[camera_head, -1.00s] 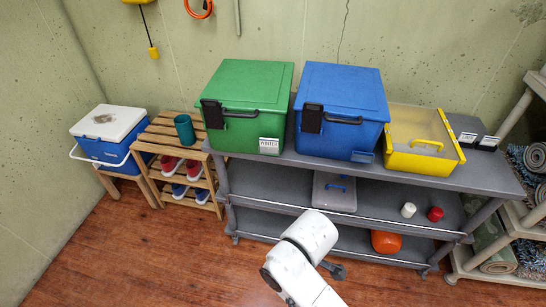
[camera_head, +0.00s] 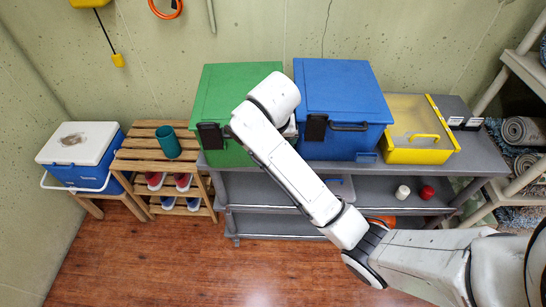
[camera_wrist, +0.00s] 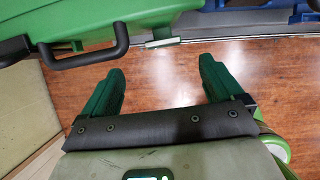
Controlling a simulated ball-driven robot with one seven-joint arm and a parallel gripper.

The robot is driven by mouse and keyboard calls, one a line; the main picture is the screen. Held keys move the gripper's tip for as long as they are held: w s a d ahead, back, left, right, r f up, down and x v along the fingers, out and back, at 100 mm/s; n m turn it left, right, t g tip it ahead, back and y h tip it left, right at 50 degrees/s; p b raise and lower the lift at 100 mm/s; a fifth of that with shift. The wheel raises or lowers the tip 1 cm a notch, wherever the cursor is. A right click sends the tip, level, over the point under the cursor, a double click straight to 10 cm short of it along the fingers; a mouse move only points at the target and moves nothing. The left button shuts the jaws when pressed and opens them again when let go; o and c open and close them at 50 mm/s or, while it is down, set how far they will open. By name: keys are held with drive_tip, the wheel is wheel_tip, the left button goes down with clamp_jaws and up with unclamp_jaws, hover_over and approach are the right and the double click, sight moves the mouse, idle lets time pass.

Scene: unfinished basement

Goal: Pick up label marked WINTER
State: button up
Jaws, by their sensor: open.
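My gripper (camera_wrist: 158,75) is open in the wrist view, with its two green fingers apart and nothing between them. Ahead of the fingertips is the lower front of the green box (camera_wrist: 110,14), with a black handle. A pale, edge-on strip (camera_wrist: 163,42) by this front looks like its label holder; no lettering is readable. In the head view my arm crosses in front of the green box (camera_head: 222,85) and hides its label and my gripper. Small white labels (camera_head: 465,121) also sit on the dark box at the right, too small to read.
The boxes stand on a grey shelf unit (camera_head: 430,170). A blue box (camera_head: 345,90) and a yellow box (camera_head: 410,125) are right of the green one. The wood floor (camera_head: 140,265) in front is clear.

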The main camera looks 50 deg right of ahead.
drive_tip(key=x, duration=1)
drive_tip(key=shift+s+p, duration=0.35)
drive_tip(key=shift+p, duration=0.05)
drive_tip(key=shift+a+f, duration=0.1)
drive_tip(key=c, duration=1.1)
